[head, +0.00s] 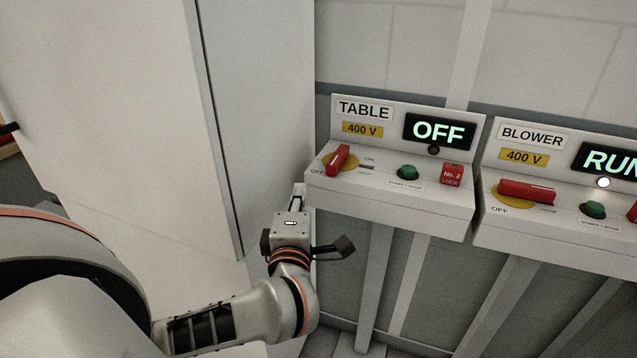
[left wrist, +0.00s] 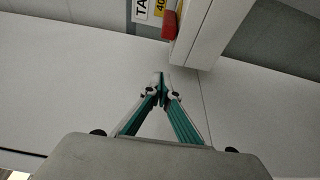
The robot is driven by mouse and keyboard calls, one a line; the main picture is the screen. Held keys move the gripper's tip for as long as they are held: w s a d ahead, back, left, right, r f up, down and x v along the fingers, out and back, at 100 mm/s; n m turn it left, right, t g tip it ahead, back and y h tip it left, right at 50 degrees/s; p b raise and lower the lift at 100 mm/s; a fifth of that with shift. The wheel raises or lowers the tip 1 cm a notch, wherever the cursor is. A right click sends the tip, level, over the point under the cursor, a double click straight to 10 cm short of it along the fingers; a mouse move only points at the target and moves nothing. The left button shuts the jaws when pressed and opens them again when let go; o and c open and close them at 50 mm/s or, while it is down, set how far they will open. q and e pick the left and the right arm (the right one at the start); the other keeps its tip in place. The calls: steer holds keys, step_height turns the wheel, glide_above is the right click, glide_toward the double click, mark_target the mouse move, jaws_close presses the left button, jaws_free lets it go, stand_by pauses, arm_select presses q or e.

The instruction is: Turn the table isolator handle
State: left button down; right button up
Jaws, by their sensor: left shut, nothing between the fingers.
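The table isolator handle (head: 338,159) is a red bar on a yellow disc, on the sloped face of the TABLE panel (head: 390,207). It stands at a steep angle, near the OFF mark. The panel's display (head: 438,132) reads OFF. My left gripper (head: 299,190) is shut and empty, just beside the panel's left end, below and left of the handle. In the left wrist view the closed fingertips (left wrist: 161,78) are near the panel's edge, and the red handle (left wrist: 169,25) shows above them, apart from them. My right gripper is in neither view.
The BLOWER panel (head: 520,235), showing RUN, stands close on the right. A tall pale cabinet (head: 265,110) rises at the left, close to my left gripper.

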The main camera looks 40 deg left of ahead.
mark_target(319, 173)
arm_select(q)
steer(key=w+a, duration=0.1)
steer(key=w, duration=0.4)
steer(key=w+a+b, duration=0.1)
steer(key=w, duration=0.2)
steer(key=shift+w+a, duration=0.35)
steer(key=shift+w+d, duration=0.1)
steer(key=shift+d, duration=0.55)
